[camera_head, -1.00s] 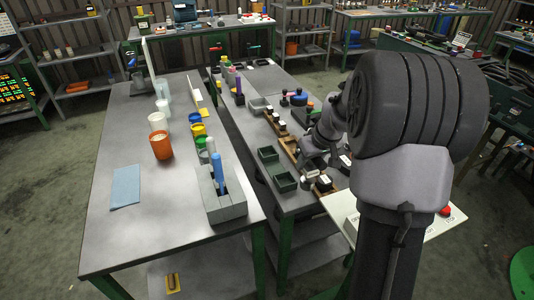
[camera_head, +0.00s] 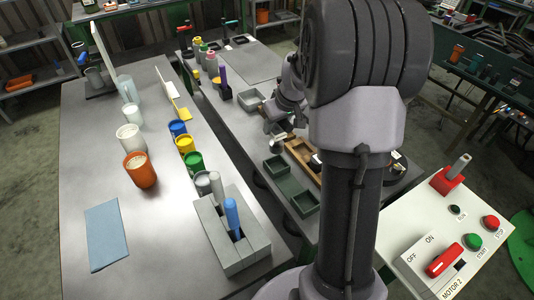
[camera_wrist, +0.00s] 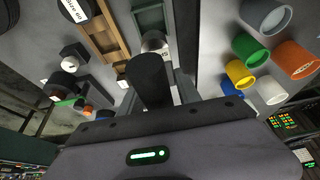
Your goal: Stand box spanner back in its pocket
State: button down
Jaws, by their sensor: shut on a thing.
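My gripper (camera_wrist: 158,95) shows in the wrist view, closed around a dark upright cylinder (camera_wrist: 149,72), which I take to be the box spanner. I cannot tell which pocket is the spanner's.
Blue, yellow and green cups (camera_head: 185,145) and an orange beaker (camera_head: 139,170) stand beside the block. A blue cloth (camera_head: 104,235) lies on the left table. Green bins (camera_head: 277,168) sit on the middle bench. A switch panel (camera_head: 440,245) is at the near right.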

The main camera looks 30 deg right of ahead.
aim_at(278, 144)
jog(key=f+b, duration=0.1)
jog(key=f, duration=0.2)
jog(key=f+b, duration=0.1)
jog(key=f, duration=0.2)
jog(key=f+b, duration=0.1)
jog(key=f, duration=0.2)
jog(key=shift+s, duration=0.3)
jog(key=shift+f+b, duration=0.25)
jog(key=shift+b, duration=0.05)
jog(key=shift+f, duration=0.1)
jog(key=c, duration=0.8)
grip_release()
jog(key=shift+c, duration=0.2)
